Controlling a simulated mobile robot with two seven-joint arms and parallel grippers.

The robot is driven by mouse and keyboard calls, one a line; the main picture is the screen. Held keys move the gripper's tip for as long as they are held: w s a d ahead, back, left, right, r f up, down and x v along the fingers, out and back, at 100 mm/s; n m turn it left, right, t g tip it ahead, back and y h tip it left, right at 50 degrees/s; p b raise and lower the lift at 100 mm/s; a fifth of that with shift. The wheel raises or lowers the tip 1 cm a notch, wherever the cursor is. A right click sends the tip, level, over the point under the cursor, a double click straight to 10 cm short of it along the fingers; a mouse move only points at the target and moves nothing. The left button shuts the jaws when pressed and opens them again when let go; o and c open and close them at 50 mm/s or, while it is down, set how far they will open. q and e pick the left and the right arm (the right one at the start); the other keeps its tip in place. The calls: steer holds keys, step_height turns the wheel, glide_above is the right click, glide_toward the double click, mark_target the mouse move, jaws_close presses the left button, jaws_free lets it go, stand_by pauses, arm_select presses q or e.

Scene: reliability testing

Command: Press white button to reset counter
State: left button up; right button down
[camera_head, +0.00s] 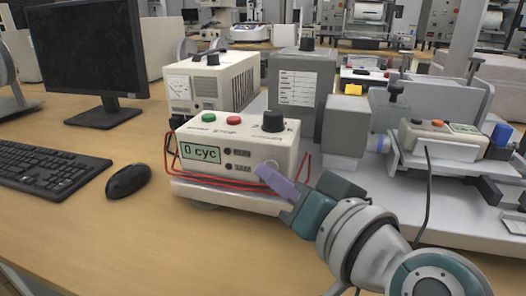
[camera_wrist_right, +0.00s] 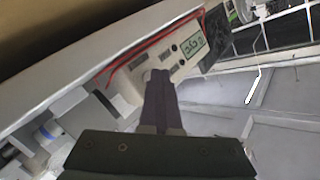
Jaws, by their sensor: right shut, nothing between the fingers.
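The counter box (camera_head: 235,146) is a cream box with a display (camera_head: 201,152) reading "0 cyc". Its top has a green button (camera_head: 208,117), a red button (camera_head: 234,121) and a black knob (camera_head: 273,121). My right gripper (camera_head: 264,172) is shut and empty, its fingertips at the lower right of the box's front face. A pale round button (camera_head: 272,164) shows just above the fingertips, partly hidden by them. In the right wrist view the closed fingers (camera_wrist_right: 157,78) reach the box's front panel (camera_wrist_right: 183,58). I cannot tell whether they touch the button. My left gripper is out of view.
Red wires (camera_head: 225,184) run along the box's front and sides. A black mouse (camera_head: 129,180), a keyboard (camera_head: 48,168) and a monitor (camera_head: 89,50) are at the left. A grey test rig (camera_head: 430,160) stands at the right. The wooden desk (camera_head: 120,235) is clear in front.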

steer(key=shift+s+a+p, duration=0.25)
steer(key=shift+s+p, duration=0.15)
steer(key=shift+s, duration=0.35)
steer(key=s, duration=0.1)
steer(key=s+a+p, duration=0.1)
steer(key=s, duration=0.2)
steer(key=shift+s+a+p, duration=0.3)
steer(key=shift+s+p, duration=0.05)
steer(key=shift+p, duration=0.05)
stand_by(0.4)
